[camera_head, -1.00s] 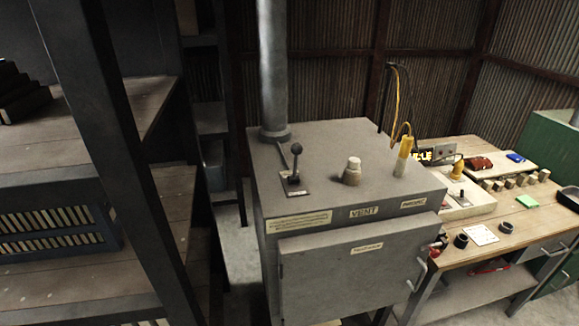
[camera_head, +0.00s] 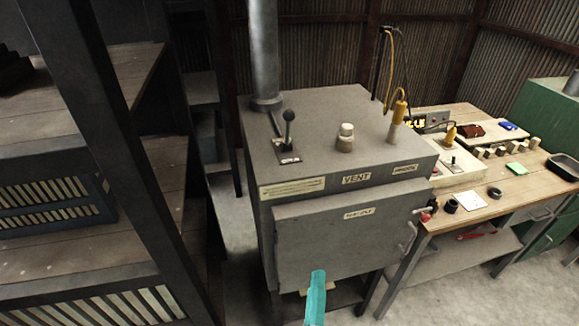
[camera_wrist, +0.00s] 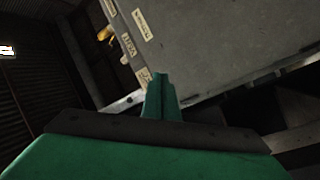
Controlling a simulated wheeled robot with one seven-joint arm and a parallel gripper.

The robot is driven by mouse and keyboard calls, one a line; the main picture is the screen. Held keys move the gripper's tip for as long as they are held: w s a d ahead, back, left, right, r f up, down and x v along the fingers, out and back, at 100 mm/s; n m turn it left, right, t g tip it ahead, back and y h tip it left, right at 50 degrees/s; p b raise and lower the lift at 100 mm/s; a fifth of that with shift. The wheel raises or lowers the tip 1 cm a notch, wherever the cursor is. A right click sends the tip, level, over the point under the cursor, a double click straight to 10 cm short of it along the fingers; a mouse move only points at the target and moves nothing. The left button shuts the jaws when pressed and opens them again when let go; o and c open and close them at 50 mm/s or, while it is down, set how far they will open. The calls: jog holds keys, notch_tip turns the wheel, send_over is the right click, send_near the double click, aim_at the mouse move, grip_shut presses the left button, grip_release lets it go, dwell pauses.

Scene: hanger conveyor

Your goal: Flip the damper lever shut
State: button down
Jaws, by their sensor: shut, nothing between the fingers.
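The damper lever (camera_head: 286,130) is a dark ball-topped stick on a small labelled plate at the top left of the grey furnace cabinet (camera_head: 330,103), just in front of the pipe. It stands nearly upright. My gripper (camera_head: 318,275) is teal and shows at the bottom of the head view, in front of the cabinet door and well below the lever. In the wrist view my gripper (camera_wrist: 160,78) is shut and empty, with the cabinet face (camera_wrist: 210,40) beyond it. The lever does not show in the wrist view.
A vent knob (camera_head: 346,131) and a yellow-handled probe (camera_head: 397,113) with a cable stand on the cabinet top. The door handle (camera_head: 409,238) sticks out at the right. A dark-framed shelf (camera_head: 150,180) stands at the left, a cluttered workbench (camera_head: 520,178) at the right.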

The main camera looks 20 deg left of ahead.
aim_at(289, 121)
jog(key=w+a+r+n+t+y, duration=0.1)
jog(key=w+a+r+n, duration=0.3)
jog(key=r, duration=0.5)
jog(key=w+a+r+n+t+y, duration=0.1)
jog(key=w+a+r+n+y, duration=0.2)
jog(key=r, duration=0.7)
jog(key=shift+w+a+n+y, duration=0.4)
jog(key=shift+w+a+n, duration=0.15)
jog(key=shift+a+n, duration=0.55)
jog(key=shift+d, duration=0.1)
jog(key=x, duration=1.4)
jog(key=shift+f, duration=0.15)
